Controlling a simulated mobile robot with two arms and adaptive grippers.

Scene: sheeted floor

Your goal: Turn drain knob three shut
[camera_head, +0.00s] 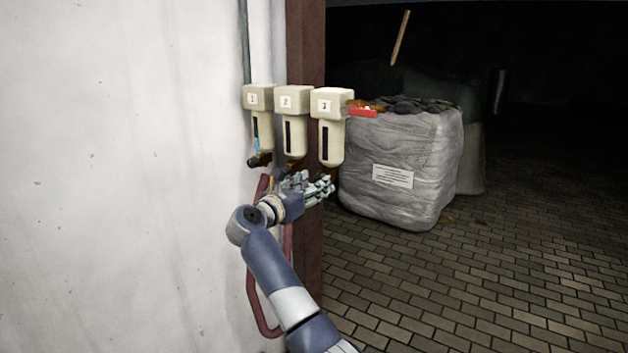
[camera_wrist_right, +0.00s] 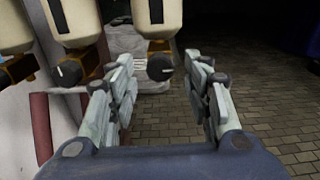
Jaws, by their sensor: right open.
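The filter unit marked 3 (camera_head: 328,105) is the rightmost of three beige units. Its black drain knob (camera_wrist_right: 160,67) shows under the unit in the right wrist view, with a small white mark on its face. My right gripper (camera_wrist_right: 164,92) is open, with a finger on either side of this knob in that view; I cannot tell whether the fingers touch it. In the head view my right gripper (camera_head: 322,188) is just below unit 3 and hides its knob. My left gripper is not in view.
Unit 2 (camera_head: 292,103) and unit 1 (camera_head: 258,102) stand close to the left, and knob two (camera_wrist_right: 69,72) is beside my left-hand finger. A red pipe (camera_head: 251,290) runs below. A wrapped bale (camera_head: 400,160) stands behind. Brick floor at right is clear.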

